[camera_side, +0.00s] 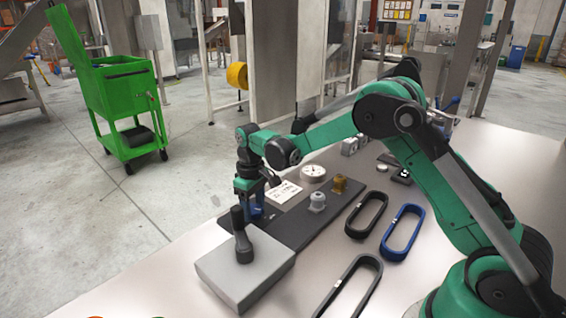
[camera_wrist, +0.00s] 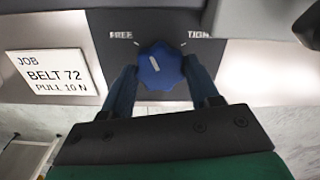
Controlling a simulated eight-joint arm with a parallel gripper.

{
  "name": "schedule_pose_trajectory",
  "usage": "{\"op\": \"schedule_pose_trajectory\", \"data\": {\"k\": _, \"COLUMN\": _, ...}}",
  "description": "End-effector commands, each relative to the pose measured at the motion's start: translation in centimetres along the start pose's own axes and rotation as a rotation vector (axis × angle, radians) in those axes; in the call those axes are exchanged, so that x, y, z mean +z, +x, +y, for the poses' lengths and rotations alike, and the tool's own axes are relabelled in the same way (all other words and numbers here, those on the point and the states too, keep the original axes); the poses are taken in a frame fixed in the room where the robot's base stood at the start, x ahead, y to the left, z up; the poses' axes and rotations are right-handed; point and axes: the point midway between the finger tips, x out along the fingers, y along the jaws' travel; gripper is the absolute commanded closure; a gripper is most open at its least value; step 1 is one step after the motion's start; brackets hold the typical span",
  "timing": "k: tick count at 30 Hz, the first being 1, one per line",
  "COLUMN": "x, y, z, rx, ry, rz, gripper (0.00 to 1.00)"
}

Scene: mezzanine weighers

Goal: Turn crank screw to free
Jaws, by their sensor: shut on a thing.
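The crank screw shows in the wrist view as a blue lobed knob (camera_wrist: 160,68) with a short white mark, on a dark plate. Lettering reading FREE stands above left of it, and partly covered lettering starting TIGH stands above right. The white mark slants up and to the left, more to the FREE side. My gripper (camera_wrist: 160,85) has one blue finger at each side of the knob and is shut on it. In the side view my gripper (camera_side: 249,207) points down at the dark plate (camera_side: 290,225), and the knob is hidden there.
A grey block (camera_side: 245,270) with an upright black handle (camera_side: 239,230) stands close in front of my gripper. A job card (camera_wrist: 58,77) reads BELT 72, PULL 10 N. A gauge (camera_side: 313,172), fittings (camera_side: 317,203) and black and blue belts (camera_side: 404,232) lie to the right.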

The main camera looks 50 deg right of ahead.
Motion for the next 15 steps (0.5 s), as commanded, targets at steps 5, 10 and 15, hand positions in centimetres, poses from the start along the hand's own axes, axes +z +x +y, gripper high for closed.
{"op": "schedule_pose_trajectory", "data": {"k": 5, "x": 0.00, "y": -0.08, "z": 0.00, "rx": 0.000, "ry": -0.166, "rz": 0.000, "gripper": 0.98}}
{"op": "schedule_pose_trajectory", "data": {"k": 10, "x": 0.00, "y": -0.08, "z": -0.01, "rx": 0.000, "ry": -0.318, "rz": 0.000, "gripper": 0.98}}
{"op": "schedule_pose_trajectory", "data": {"k": 15, "x": 0.00, "y": -0.08, "z": -0.02, "rx": 0.000, "ry": -0.446, "rz": 0.000, "gripper": 0.98}}
